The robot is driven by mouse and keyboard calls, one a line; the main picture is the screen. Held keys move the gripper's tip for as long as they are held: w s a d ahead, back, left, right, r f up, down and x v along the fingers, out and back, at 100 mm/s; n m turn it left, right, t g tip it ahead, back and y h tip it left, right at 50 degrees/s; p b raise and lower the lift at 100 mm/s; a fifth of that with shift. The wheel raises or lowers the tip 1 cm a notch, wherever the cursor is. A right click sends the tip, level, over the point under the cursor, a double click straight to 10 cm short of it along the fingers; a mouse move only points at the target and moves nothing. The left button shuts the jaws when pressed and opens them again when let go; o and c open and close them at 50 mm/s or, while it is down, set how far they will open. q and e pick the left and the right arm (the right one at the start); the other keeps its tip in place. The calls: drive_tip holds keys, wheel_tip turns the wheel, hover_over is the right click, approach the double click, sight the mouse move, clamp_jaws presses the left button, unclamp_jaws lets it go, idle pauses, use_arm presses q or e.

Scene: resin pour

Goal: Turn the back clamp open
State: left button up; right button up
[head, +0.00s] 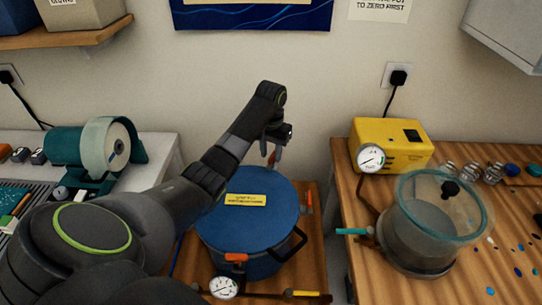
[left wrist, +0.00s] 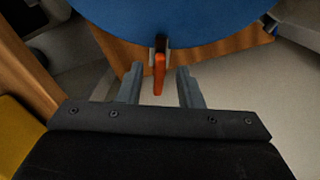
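The blue pot (head: 250,225) stands on a wooden surface, with a blue lid bearing a yellow label (head: 245,199). The back clamp has an orange handle (left wrist: 159,73) at the lid's rim; in the left wrist view the handle points away from the lid. My left gripper (head: 272,155) is behind the lid at the back clamp. Its two fingers stand apart, one on each side of the orange handle, with visible gaps. In the head view the gripper mostly hides this clamp. Other orange clamps show at the front (head: 236,257) and right (head: 309,201) of the pot. My right gripper is not in view.
A yellow pump (head: 405,145) with a gauge and a clear chamber (head: 425,225) stand on the right bench. A teal grinder (head: 95,150) stands on the left bench. A black side handle (head: 290,245) juts from the pot. The wall is close behind.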

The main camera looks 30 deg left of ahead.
use_arm(q)
drive_tip(key=shift+f, duration=0.5)
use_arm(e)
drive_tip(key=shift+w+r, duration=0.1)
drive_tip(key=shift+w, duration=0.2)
use_arm(q)
drive_tip(key=shift+c, duration=0.2)
clamp_jaws()
